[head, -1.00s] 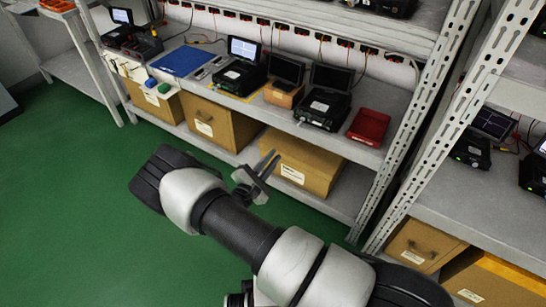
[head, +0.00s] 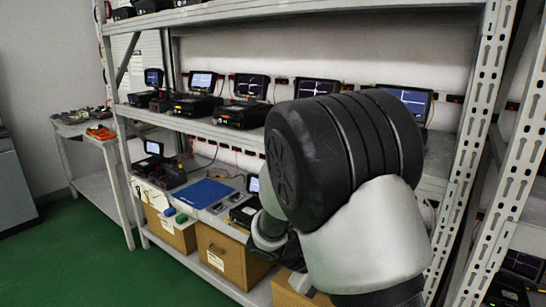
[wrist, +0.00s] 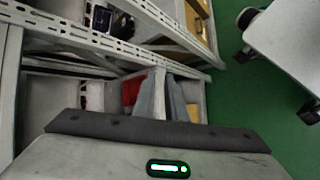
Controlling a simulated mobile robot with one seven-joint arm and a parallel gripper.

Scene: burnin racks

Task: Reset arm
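My gripper (wrist: 162,92) shows in the wrist view as two grey fingers with a narrow gap between them, and nothing is held in the gap. A pale rack post shows behind the fingers. In the head view my raised arm fills the centre right, and its thick black joint and white link hide most of the gripper. A red tray (wrist: 131,90) lies on a shelf beyond the fingers in the wrist view.
A metal rack (head: 484,130) holds several black devices with screens. Its lower shelf carries a blue mat (head: 205,193), with cardboard boxes (head: 220,255) below. A side table (head: 98,185) stands at left. Green floor (head: 80,260) is clear at lower left.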

